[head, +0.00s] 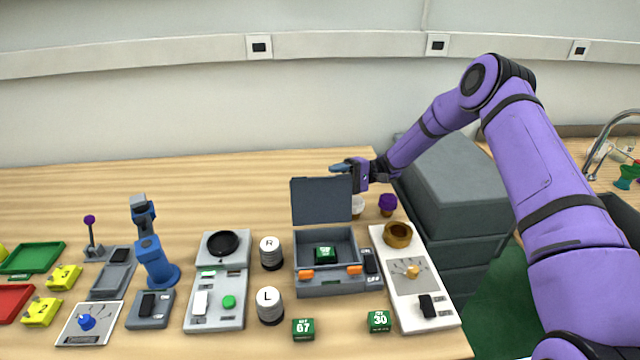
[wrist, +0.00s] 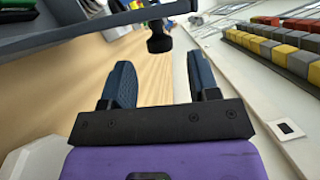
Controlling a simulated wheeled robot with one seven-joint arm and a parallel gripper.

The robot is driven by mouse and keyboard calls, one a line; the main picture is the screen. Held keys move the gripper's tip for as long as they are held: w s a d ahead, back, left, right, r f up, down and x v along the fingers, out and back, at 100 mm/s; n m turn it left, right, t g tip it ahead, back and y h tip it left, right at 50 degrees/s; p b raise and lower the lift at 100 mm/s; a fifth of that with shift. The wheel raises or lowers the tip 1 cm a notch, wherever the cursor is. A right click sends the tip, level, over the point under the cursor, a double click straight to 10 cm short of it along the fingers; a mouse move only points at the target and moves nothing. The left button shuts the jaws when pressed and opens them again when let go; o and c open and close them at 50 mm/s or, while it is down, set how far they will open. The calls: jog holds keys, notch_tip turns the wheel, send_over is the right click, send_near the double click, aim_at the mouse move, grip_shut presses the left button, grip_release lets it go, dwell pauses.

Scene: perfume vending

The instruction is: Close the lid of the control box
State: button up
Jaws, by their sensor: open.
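The control box (head: 346,288) is a grey open box with two orange latches on its front, standing on the wooden table. Its dark grey lid (head: 321,201) stands raised at the back edge, roughly upright. A green block (head: 325,254) lies inside the box. My gripper (head: 340,169) is behind and above the lid's upper right corner; whether it touches the lid I cannot tell. In the wrist view my gripper (wrist: 160,85) shows two blue fingers apart with nothing between them. A grey panel at the upper left of the wrist view may be the lid.
Green blocks 67 (head: 303,329) and 30 (head: 379,321) lie in front of the box. White cylinders R (head: 270,253) and L (head: 270,306) stand left of it. A white panel with a gold ring (head: 398,235) is on the right. The table behind the lid is mostly clear.

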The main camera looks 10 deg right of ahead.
aim_at(320, 183)
jog(key=shift+x, duration=2.65)
jog(key=shift+c, duration=0.2)
grip_shut()
